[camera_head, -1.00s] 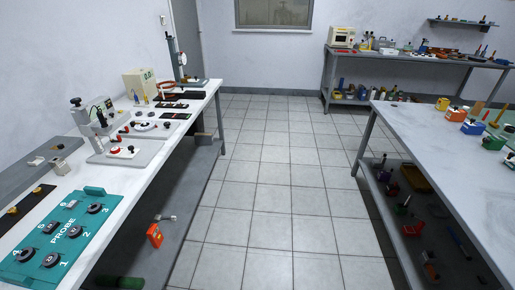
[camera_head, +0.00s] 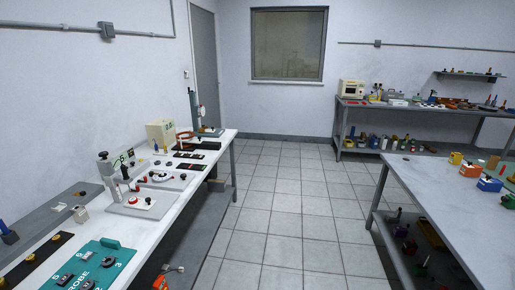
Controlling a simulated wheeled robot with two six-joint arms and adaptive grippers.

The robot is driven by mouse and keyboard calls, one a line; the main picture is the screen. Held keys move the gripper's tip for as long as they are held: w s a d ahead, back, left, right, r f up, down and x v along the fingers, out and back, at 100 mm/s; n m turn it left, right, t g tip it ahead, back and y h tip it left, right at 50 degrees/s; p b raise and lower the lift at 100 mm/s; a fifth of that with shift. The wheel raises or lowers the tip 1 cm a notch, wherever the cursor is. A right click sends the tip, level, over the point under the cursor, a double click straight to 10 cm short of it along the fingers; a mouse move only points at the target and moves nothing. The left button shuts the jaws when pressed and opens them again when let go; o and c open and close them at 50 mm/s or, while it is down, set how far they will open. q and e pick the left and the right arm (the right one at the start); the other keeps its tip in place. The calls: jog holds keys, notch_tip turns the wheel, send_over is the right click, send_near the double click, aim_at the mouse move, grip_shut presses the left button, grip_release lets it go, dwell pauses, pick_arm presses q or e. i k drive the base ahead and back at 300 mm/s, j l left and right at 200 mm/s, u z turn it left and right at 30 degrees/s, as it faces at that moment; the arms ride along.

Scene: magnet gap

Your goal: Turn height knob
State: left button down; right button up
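No knob in view is marked as a height knob. A vertical stand (camera_head: 195,105) with a column rises at the far end of the left bench. A shorter post device (camera_head: 106,172) stands on a grey base plate (camera_head: 140,205) with a red knob and a dark knob on it. A round dial device (camera_head: 160,177) lies just beyond. A cream meter box (camera_head: 161,133) with a green display stands behind. A teal PROBE panel (camera_head: 98,270) with several numbered knobs is at the near left. Neither gripper is in view.
The left bench (camera_head: 205,165) has a shelf below, with a red-orange item (camera_head: 168,278). A clear tiled aisle (camera_head: 285,215) runs between it and the right bench (camera_head: 440,205). A back bench (camera_head: 430,108) carries many small items. A grey door (camera_head: 204,68) is at the back.

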aim_at(103, 153)
jog(key=u, duration=1.35)
